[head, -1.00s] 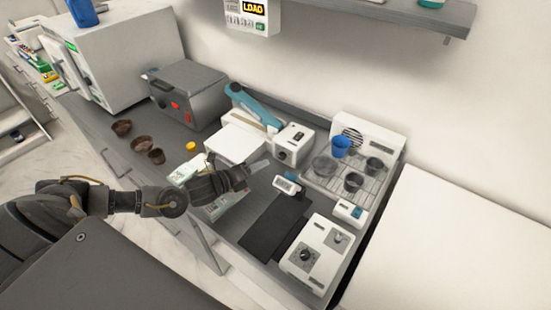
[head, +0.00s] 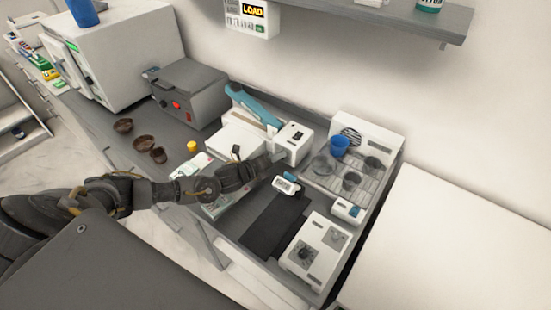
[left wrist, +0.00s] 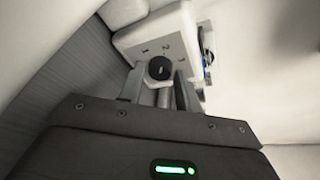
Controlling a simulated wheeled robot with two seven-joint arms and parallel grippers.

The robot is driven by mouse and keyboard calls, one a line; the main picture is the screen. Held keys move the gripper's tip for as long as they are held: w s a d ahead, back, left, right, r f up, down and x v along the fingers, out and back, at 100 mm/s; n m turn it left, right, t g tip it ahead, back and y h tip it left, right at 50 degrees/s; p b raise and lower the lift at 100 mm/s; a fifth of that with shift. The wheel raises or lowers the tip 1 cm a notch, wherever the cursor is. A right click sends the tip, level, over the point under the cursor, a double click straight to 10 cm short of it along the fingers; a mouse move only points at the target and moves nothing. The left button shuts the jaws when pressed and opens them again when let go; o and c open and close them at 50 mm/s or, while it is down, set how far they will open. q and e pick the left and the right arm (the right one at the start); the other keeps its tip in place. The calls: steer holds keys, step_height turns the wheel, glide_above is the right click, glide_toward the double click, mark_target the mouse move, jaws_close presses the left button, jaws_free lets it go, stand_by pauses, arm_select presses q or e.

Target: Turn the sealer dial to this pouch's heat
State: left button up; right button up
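The sealer (head: 243,136) is a white unit with a teal lever arm (head: 252,104) and a white control box (head: 294,142) at its right end. In the left wrist view its dial (left wrist: 160,68) is a round black knob on the white face, with small numerals around it. I cannot read the dial's setting clearly. My left gripper (head: 278,156) is at the control box. In the left wrist view its fingers (left wrist: 157,82) are apart, one on each side of the dial; contact is unclear. A pale, green-marked pouch (head: 188,166) lies partly behind my left arm. My right gripper is out of view.
A white rack with cups (head: 352,182) stands right of the sealer. A small white timer (head: 286,184), a dark mat (head: 270,226) and a white knobbed device (head: 316,252) lie in front. Brown bowls (head: 123,126) and a yellow cap (head: 192,146) are at left.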

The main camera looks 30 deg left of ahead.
arm_select(q)
steer(key=c, duration=0.6)
stand_by(0.6)
stand_by(0.3)
steer(key=o, duration=1)
step_height(320, 180, up, 2)
steer(key=b, duration=0.3)
glide_above(252, 184)
steer(key=shift+w+d, duration=0.1)
steer(key=shift+w, duration=0.3)
steer(key=shift+s+r, duration=0.25)
steer(key=shift+s, duration=0.1)
